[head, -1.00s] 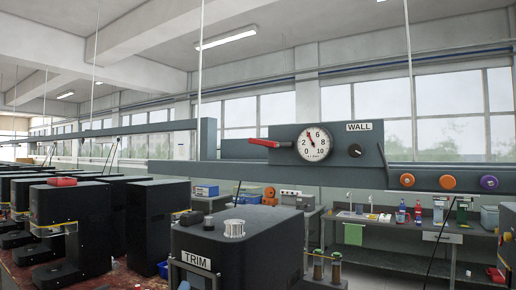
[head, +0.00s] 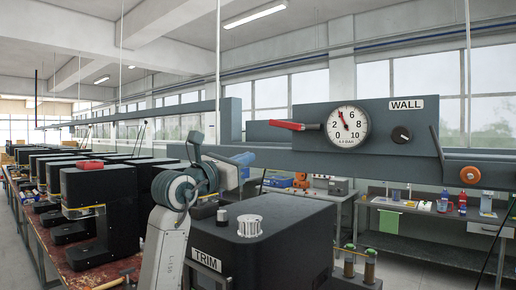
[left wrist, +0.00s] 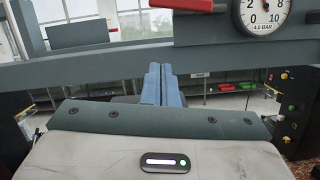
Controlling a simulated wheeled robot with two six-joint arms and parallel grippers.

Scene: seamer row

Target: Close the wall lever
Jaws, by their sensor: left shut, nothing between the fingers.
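The wall lever has a red handle (head: 287,125) that points left, roughly level, from the grey panel marked WALL (head: 406,104). A round white gauge (head: 347,125) sits just right of it, its needle near 4. In the left wrist view the red handle (left wrist: 188,4) is cut off by the top edge. My left gripper (head: 246,158) is shut and empty, below and left of the handle and apart from it in the picture. Its blue fingers (left wrist: 160,82) lie together in the left wrist view. My right gripper is not in view.
A long grey rail (head: 330,160) runs below the panel. A black machine labelled TRIM (head: 290,235) stands in front, with more black machines (head: 100,215) at left. A dark knob (head: 402,135) and an orange button (head: 470,175) are right of the gauge. A bench (head: 420,215) stands behind.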

